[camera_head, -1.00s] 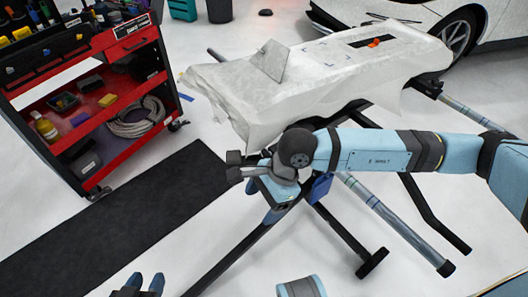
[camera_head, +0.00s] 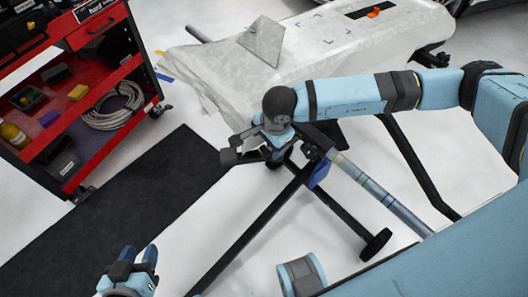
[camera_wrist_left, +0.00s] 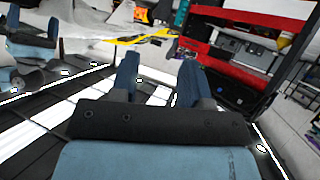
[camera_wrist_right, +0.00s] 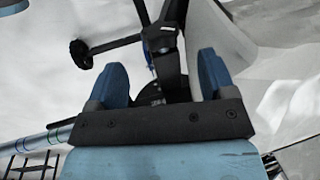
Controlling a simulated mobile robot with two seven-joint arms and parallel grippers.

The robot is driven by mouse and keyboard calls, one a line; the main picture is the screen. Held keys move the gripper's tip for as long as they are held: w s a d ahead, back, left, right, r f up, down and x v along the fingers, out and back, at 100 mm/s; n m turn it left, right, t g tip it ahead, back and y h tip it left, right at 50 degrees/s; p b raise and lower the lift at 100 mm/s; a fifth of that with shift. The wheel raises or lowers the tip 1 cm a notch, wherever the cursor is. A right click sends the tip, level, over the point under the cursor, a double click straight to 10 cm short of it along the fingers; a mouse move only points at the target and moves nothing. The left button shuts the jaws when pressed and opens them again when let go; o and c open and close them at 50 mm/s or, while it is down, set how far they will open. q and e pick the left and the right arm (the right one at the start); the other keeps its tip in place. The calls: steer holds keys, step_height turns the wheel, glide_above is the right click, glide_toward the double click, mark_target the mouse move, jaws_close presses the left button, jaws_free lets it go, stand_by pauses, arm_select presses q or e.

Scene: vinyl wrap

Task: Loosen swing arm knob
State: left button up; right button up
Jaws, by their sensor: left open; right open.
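The black stand carries the draped white panel. Its dark joint, with a clamp-like part (camera_wrist_right: 160,38), shows ahead of my right gripper in the right wrist view. I cannot clearly pick out the knob; dark rounded parts (camera_wrist_right: 150,93) show between the fingers there, partly hidden by the gripper body. My right gripper (camera_head: 298,167) is open by the stand's joint below the panel's near end; its blue fingers also show apart in the right wrist view (camera_wrist_right: 160,80). I cannot tell whether it touches the stand. My left gripper (camera_head: 136,262) is open and empty at the lower left.
The white draped panel (camera_head: 350,50) lies over the stand, whose black legs (camera_head: 250,232) and metal tube (camera_head: 370,186) spread across the floor. A red tool cart (camera_head: 115,95) stands at the left. A black mat (camera_head: 130,205) lies on the floor.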

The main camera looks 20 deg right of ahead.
mark_target(265, 149)
steer(key=b+x, duration=0.1)
steer(key=x, duration=0.6)
steer(key=shift+w+f, duration=0.15)
arm_select(q)
steer(key=shift+t+h, duration=0.6)
steer(key=shift+t, duration=0.3)
steer(key=w+r, duration=0.1)
steer(key=w+d+r, duration=0.1)
steer(key=r, duration=0.1)
steer(key=shift+d+r, duration=0.15)
steer(key=shift+d, duration=0.05)
steer(key=shift+s, duration=0.1)
arm_select(e)
steer(key=c, duration=0.9)
